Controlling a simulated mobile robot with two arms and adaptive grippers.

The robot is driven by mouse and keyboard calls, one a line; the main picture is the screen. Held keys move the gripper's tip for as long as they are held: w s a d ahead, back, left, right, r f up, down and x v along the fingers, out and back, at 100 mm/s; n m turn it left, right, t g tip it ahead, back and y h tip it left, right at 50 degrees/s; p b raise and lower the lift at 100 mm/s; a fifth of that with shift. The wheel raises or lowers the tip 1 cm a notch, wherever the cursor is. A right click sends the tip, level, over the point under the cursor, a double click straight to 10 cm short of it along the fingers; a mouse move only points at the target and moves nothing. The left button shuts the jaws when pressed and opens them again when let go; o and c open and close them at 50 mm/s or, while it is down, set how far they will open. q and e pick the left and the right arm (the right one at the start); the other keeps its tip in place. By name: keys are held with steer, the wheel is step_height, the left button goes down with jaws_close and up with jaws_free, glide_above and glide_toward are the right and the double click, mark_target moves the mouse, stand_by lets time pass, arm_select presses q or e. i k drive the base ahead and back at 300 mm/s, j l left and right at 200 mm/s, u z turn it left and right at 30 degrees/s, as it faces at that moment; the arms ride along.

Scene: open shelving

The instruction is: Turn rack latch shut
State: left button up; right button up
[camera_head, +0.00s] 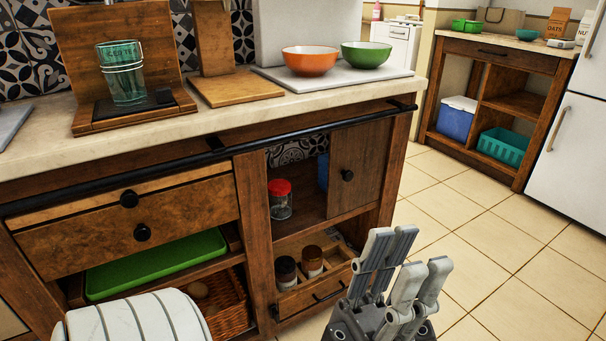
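My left gripper (416,252) is at the lower middle right, in front of the cabinet's right end and over the tiled floor. Its grey fingers point up and stand apart with nothing between them. I cannot make out a part that is clearly the rack latch. A small dark fitting (274,312) shows low on the cabinet's middle post, left of the gripper and apart from it; it is too small to tell what it is. The wooden cabinet (250,205) has a sliding door with a black knob (347,175). My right gripper is not in view.
A black rail (300,131) runs along the counter front. Low shelves hold a green tray (160,264), a red-lidded jar (280,200) and a small drawer (315,295) with two jars. Bowls stand on the counter. The floor (480,245) to the right is clear.

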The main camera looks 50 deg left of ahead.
mark_target(274, 313)
steer(key=i+l+u, duration=0.1)
steer(key=i+u, duration=0.35)
steer(key=i+l+u, duration=0.15)
steer(key=u, duration=0.35)
steer(key=i+l+u, duration=0.6)
steer(key=l+u, duration=0.2)
steer(key=u, duration=0.15)
steer(key=i+l+u, duration=0.15)
steer(key=l+u, duration=0.8)
steer(key=i+l, duration=0.05)
steer(key=l, duration=0.05)
